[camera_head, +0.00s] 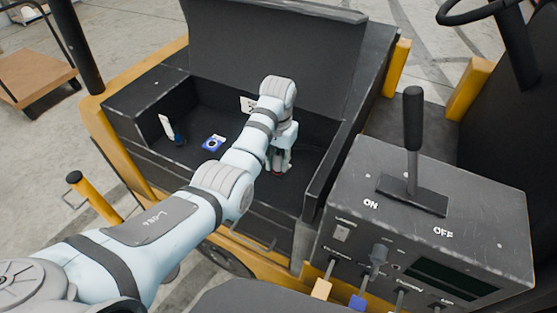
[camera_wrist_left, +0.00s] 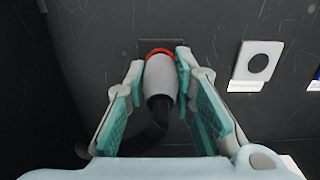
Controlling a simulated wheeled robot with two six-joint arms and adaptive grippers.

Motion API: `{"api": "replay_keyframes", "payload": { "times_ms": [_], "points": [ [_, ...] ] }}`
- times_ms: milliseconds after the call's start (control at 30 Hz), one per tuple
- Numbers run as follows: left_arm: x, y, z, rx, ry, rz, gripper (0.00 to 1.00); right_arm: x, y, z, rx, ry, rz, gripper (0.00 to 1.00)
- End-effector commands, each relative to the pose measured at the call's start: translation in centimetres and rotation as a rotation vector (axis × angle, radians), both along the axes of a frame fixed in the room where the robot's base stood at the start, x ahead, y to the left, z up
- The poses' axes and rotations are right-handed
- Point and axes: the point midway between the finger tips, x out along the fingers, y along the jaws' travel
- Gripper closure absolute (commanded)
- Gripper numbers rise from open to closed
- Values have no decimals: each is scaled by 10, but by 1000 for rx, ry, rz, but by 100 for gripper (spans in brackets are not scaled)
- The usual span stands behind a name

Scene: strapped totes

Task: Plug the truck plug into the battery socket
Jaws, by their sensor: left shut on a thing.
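My left gripper (camera_head: 279,166) reaches down into the open black compartment of the truck. In the left wrist view its two teal-padded fingers (camera_wrist_left: 160,65) are closed on the truck plug (camera_wrist_left: 159,80), which has a grey body, a red ring at its far end and a black cable. The red end is right at a dark square (camera_wrist_left: 149,46) on the dark surface; whether it is in a socket there is hidden. My right gripper is not in view.
A white plate with a round hole (camera_wrist_left: 258,63) is right of the plug. The compartment walls and raised lid (camera_head: 275,40) surround my left arm. A console (camera_head: 430,225) with a black lever (camera_head: 412,130) stands to the right.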

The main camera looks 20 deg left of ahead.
Motion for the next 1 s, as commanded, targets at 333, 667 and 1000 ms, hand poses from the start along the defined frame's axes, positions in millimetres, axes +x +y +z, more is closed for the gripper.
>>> {"api": "replay_keyframes", "payload": {
  "times_ms": [333, 667, 1000],
  "points": [
    [0, 0, -8, 0, 0, 0, 100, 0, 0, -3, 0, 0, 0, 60],
    [0, 0, -10, 0, 0, 0, 54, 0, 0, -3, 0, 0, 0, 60],
    [0, 0, -10, 0, 0, 0, 54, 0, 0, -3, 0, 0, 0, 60]
  ]
}}
